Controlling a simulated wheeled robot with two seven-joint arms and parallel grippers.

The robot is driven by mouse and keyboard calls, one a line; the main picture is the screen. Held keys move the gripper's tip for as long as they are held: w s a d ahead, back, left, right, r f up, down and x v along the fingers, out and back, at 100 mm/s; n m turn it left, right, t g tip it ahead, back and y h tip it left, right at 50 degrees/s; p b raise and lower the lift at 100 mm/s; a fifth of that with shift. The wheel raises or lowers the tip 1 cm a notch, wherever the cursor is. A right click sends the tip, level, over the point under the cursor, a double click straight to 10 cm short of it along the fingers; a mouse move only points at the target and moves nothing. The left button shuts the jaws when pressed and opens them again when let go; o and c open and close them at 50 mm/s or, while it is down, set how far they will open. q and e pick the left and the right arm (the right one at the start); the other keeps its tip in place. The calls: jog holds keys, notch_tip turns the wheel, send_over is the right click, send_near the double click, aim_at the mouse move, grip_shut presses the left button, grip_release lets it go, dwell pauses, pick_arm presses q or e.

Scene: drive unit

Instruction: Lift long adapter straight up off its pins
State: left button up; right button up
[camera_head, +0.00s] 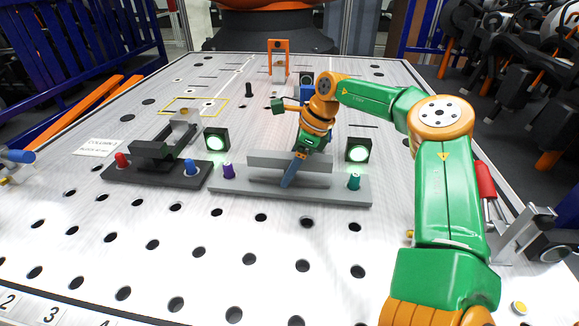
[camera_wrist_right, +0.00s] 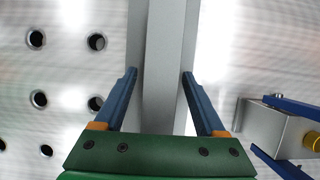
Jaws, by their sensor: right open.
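The long adapter (camera_head: 262,160) is a grey bar lying lengthwise on a grey base (camera_head: 240,188) that has a purple pin (camera_head: 228,171) at its left end and a teal pin (camera_head: 353,181) at its right end. My right gripper (camera_head: 287,178) reaches down over the middle of the bar. In the right wrist view the open fingers (camera_wrist_right: 160,75) stand on either side of the adapter (camera_wrist_right: 162,60), with a gap visible beside each finger. Part of the bar's middle is hidden by the gripper in the head view. My left gripper is not in view.
A dark fixture (camera_head: 150,173) with red and blue pins stands to the left. Two lit green lamps (camera_head: 216,139) (camera_head: 358,150) stand behind the base. An orange frame (camera_head: 277,60) is at the back. The perforated table (camera_head: 200,265) is clear in front.

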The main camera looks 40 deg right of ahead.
jog(key=shift+f, duration=0.1)
grip_shut()
dwell(1.3)
